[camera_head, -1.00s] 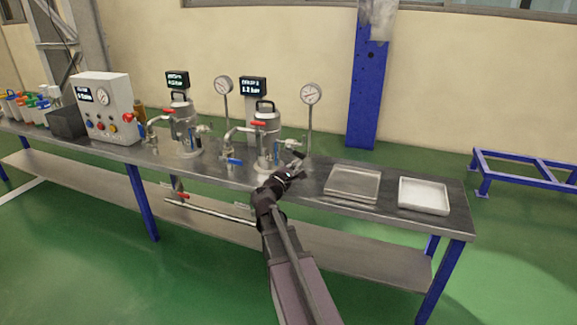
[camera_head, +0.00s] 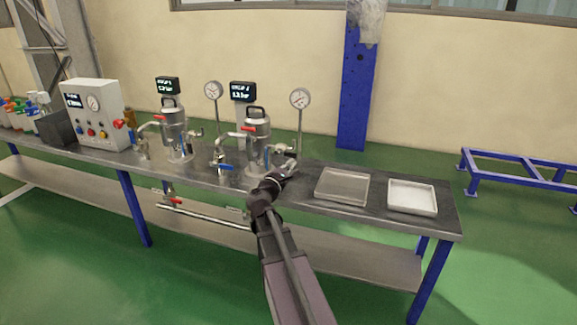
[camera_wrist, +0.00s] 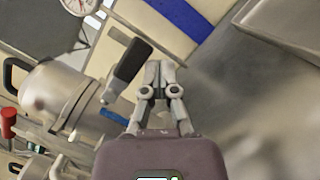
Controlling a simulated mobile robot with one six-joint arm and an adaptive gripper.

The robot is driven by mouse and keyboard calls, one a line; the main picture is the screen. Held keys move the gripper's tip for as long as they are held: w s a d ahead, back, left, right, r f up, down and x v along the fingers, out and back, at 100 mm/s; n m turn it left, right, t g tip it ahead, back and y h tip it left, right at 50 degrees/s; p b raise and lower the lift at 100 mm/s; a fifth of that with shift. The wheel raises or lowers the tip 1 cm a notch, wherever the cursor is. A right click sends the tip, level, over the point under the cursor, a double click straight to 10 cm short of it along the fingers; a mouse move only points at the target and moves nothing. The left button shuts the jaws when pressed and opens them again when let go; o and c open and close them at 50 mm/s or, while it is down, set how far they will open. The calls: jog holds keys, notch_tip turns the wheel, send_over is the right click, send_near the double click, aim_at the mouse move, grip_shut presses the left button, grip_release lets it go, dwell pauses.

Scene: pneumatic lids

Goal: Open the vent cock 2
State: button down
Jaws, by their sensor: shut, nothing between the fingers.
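The right-hand vessel (camera_head: 257,132), a metal pot with a black top handle and red lever, stands on the bench; it also shows at left in the wrist view (camera_wrist: 62,92). A black-handled lever (camera_wrist: 130,60) on a metal fitting at its side appears to be the vent cock; no label on it is readable. My gripper (camera_wrist: 158,68) is shut and empty, its fingertips just right of the black handle in the wrist view. Whether they touch it I cannot tell. In the head view my gripper (camera_head: 288,168) is low beside the vessel's right side, partly hiding the fittings there.
A similar vessel (camera_head: 174,128) and a control box (camera_head: 95,115) stand to the left. A gauge (camera_head: 300,98) on a thin post rises behind the right vessel. A flat metal tray (camera_head: 342,186) and a white tray (camera_head: 412,198) lie to the right. The bench front edge is clear.

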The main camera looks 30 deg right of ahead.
dwell(0.5)
jog(key=s+d+f+b+v, duration=0.1)
jog(key=b+v, duration=0.1)
jog(key=v, duration=0.7)
jog(key=shift+s+a, duration=0.35)
jog(key=shift+s, duration=0.15)
